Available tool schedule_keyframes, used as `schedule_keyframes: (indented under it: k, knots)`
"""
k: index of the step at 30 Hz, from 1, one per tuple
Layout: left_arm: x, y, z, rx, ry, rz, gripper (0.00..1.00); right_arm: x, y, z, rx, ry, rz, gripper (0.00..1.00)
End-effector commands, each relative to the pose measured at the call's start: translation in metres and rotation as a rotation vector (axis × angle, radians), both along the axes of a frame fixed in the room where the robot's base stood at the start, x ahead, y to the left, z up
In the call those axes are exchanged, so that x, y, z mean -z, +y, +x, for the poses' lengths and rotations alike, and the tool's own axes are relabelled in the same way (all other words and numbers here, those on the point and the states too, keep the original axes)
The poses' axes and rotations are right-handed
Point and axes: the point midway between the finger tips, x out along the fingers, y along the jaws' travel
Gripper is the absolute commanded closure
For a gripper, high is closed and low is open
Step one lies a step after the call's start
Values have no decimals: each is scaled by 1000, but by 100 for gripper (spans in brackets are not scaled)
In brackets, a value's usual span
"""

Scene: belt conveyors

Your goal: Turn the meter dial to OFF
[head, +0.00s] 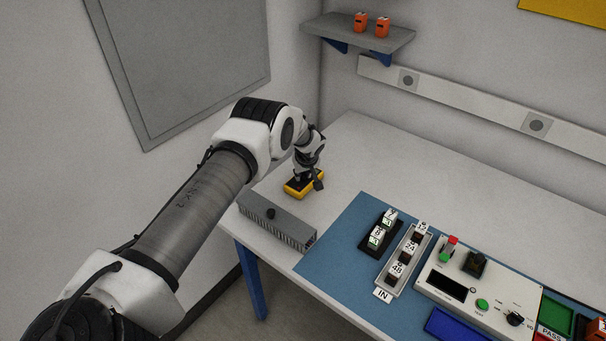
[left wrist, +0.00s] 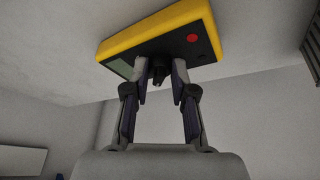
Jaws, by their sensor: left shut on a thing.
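The meter (head: 298,189) is a yellow-edged box with a dark face, lying on the left part of the white table. In the left wrist view the meter (left wrist: 170,42) shows a green-grey screen, a red spot and a small dark dial (left wrist: 158,72). My left gripper (left wrist: 160,82) has its two fingers on either side of the dial and is shut on it. In the head view the left gripper (head: 306,182) is over the meter and partly hides its face. The dial's pointing and any OFF mark are not readable. My right gripper is not in view.
A grey finned box (head: 276,222) with a black knob lies at the table's front left edge, close to the meter. On the blue mat (head: 345,232) stand a labelled rack (head: 389,283), a black holder (head: 372,245) and a control panel (head: 440,283). Table behind the meter is clear.

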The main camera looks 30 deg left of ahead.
Motion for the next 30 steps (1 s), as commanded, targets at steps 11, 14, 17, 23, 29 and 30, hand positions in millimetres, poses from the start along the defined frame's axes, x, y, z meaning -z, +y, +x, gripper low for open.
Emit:
schedule_keyframes:
  k: [11, 14, 17, 23, 29, 30]
  knots:
    - [1, 0, -1, -1, 2, -1, 49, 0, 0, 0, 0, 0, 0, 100]
    - [1, 0, -1, 0, 2, -1, 49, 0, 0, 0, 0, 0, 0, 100]
    - [0, 0, -1, 0, 2, -1, 49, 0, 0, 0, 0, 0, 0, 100]
    - [-12, -3, -3, 0, 1, -2, 49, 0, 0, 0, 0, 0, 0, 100]
    - [-55, -16, -15, 2, -1, -2, 49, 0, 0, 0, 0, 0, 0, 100]
    - [-65, -19, -18, 2, 0, -2, 49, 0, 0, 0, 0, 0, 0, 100]
